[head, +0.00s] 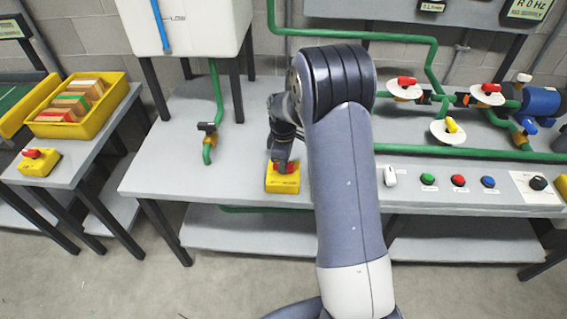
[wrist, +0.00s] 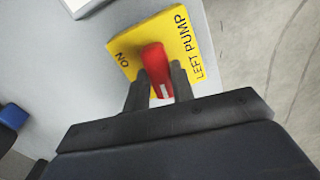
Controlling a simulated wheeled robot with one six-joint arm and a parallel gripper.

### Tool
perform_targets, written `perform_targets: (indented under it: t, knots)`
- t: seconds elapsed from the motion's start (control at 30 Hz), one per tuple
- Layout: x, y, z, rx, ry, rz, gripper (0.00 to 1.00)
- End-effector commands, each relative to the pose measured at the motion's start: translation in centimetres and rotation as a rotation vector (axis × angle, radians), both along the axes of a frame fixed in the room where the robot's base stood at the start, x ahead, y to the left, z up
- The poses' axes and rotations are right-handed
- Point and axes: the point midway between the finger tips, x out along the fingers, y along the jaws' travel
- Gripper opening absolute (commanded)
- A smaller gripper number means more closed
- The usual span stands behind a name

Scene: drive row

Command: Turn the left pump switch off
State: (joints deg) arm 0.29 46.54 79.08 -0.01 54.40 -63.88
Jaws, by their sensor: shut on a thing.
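The left pump switch is a yellow box (head: 283,184) at the front edge of the grey bench, left of my arm in the head view. The wrist view shows its yellow top (wrist: 129,52) with the words ON and LEFT PUMP. Its red handle (wrist: 153,58) has a white mark at the near end. My gripper (wrist: 158,80) is shut on the red handle, one dark finger on each side. In the head view my gripper (head: 284,163) is over the box. No OFF mark shows, and the near part of the box is hidden by my gripper.
Another yellow switch box (head: 38,164) with a red handle sits on the left table. Green pipes (head: 470,152) and white discs with valve handles stand behind.

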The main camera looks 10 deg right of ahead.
Motion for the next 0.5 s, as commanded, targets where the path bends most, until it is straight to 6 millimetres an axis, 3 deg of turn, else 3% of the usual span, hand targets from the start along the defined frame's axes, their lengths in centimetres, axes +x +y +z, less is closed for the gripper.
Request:
perform_targets:
  t: [0.5]
  knots:
    - [0.04, 0.00, 0.06, 0.001, -0.001, 0.160, 0.01]
